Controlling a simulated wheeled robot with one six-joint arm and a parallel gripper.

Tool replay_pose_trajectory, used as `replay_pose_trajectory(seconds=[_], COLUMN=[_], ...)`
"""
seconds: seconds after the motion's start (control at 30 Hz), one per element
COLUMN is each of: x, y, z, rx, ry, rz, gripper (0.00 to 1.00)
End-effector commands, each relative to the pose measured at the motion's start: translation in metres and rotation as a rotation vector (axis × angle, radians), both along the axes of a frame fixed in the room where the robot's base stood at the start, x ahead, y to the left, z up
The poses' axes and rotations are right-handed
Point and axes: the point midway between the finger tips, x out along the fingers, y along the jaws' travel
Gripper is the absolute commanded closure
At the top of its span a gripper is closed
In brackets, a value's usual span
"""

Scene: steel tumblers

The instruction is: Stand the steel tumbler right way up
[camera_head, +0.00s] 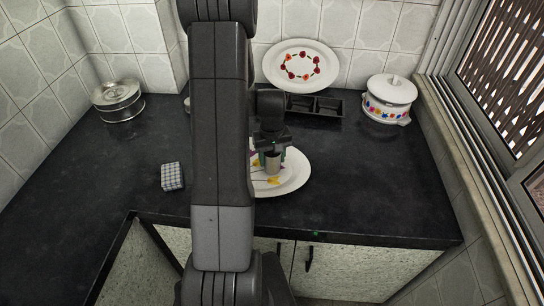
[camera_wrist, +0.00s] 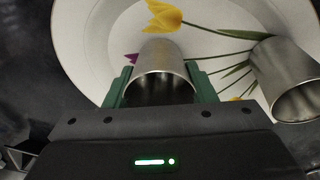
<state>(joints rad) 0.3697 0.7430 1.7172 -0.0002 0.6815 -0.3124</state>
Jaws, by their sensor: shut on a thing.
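A steel tumbler (camera_wrist: 163,62) sits between the green fingers of my gripper (camera_wrist: 163,88) in the wrist view, and the fingers are shut on its sides. Its dark open mouth faces my palm. In the head view this tumbler (camera_head: 273,164) shows below my gripper (camera_head: 272,150), over the tulip plate, and looks about upright; I cannot tell whether its base touches the plate. A second steel tumbler (camera_wrist: 283,75) is at the right in the wrist view, apart from my gripper, with its open mouth towards the camera. I cannot make it out in the head view.
The white tulip plate (camera_head: 298,176) lies on the dark counter (camera_head: 375,190), partly hidden by my arm. A checked block (camera_head: 172,176) lies to its left. A round steel tin (camera_head: 118,101), black tray (camera_head: 328,107), flowered pot (camera_head: 388,99) and leaning plate (camera_head: 301,48) stand further back.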

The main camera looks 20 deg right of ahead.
Motion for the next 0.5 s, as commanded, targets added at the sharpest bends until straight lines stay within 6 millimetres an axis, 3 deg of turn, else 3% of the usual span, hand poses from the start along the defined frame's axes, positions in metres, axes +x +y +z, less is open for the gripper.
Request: replay_pose_trajectory(seconds=[0.2,0.23,0.33,0.5], x=[0.0001,0.0001,0.0001,0.0001], y=[0.0000,0.0000,0.0000,0.0000], z=[-0.0040,-0.0038,-0.0026,-0.0025], rx=[0.000,0.000,0.000,0.000], ry=[0.000,0.000,0.000,0.000], rz=[0.000,0.000,0.000,0.000], gripper=[0.76,0.48,0.28,0.28])
